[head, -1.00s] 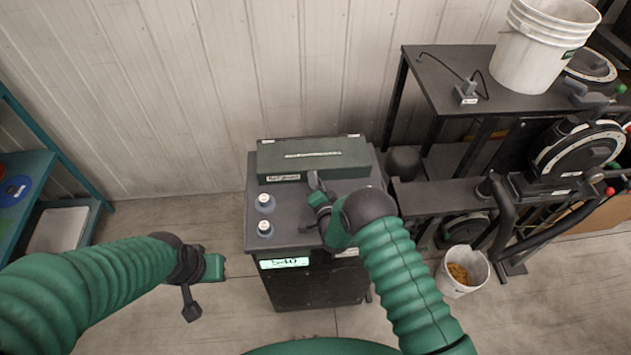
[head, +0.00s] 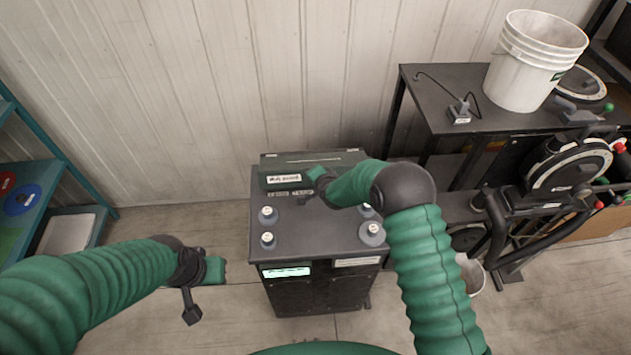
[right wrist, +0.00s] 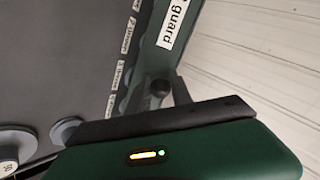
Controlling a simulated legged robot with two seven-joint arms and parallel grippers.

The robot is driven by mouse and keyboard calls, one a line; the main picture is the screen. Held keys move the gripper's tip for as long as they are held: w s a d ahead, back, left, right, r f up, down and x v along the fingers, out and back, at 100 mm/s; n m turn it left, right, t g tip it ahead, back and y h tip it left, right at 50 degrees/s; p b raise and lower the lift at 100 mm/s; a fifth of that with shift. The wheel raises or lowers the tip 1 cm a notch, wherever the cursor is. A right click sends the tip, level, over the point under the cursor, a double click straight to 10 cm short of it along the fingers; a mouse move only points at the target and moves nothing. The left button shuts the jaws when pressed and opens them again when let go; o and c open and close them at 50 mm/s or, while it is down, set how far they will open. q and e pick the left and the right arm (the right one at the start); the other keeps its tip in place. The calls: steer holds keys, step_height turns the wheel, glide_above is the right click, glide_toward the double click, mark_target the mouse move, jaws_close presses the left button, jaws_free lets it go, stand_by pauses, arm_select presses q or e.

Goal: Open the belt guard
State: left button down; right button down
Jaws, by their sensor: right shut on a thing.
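The belt guard is a dark green cover (head: 330,171) with a white label, at the back of a dark cabinet's top in the head view. It looks tilted up at its front, with small labels showing beneath. In the right wrist view, the guard (right wrist: 153,62) runs along the top with "guard" legible. My right gripper (head: 308,190) is at the guard's front edge, shut on it; my arm hides part of the contact. A dark round knob-like end (right wrist: 160,87) shows there in the wrist view. My left gripper (head: 200,290) hangs left of the cabinet, away from the guard; its jaw opening is unclear.
The cabinet top (head: 310,232) carries several grey capped knobs (head: 268,215) near my right arm. A lit display (head: 286,272) is on its front. A black table (head: 440,95) with a white bucket (head: 535,62) stands right, a teal shelf (head: 30,215) left. The floor left of the cabinet is clear.

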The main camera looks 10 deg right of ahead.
steer(key=shift+w+d+r+g+p, duration=0.1)
steer(key=shift+w+r+g+p, duration=0.1)
steer(key=shift+w+r+g, duration=0.3)
steer(key=shift+w+d+r+g+p, duration=0.1)
steer(key=shift+w+r+g+p, duration=0.1)
steer(key=shift+r, duration=0.45)
steer(key=c, duration=1.5)
jaws_free()
steer(key=o, duration=0.4)
steer(key=shift+f, duration=0.1)
steer(key=shift+c, duration=0.2)
steer(key=b+v, duration=0.3)
steer(key=v, duration=1.3)
steer(key=shift+s+r+b, duration=0.2)
steer(key=shift+r+b, duration=0.05)
steer(key=shift+b, duration=0.05)
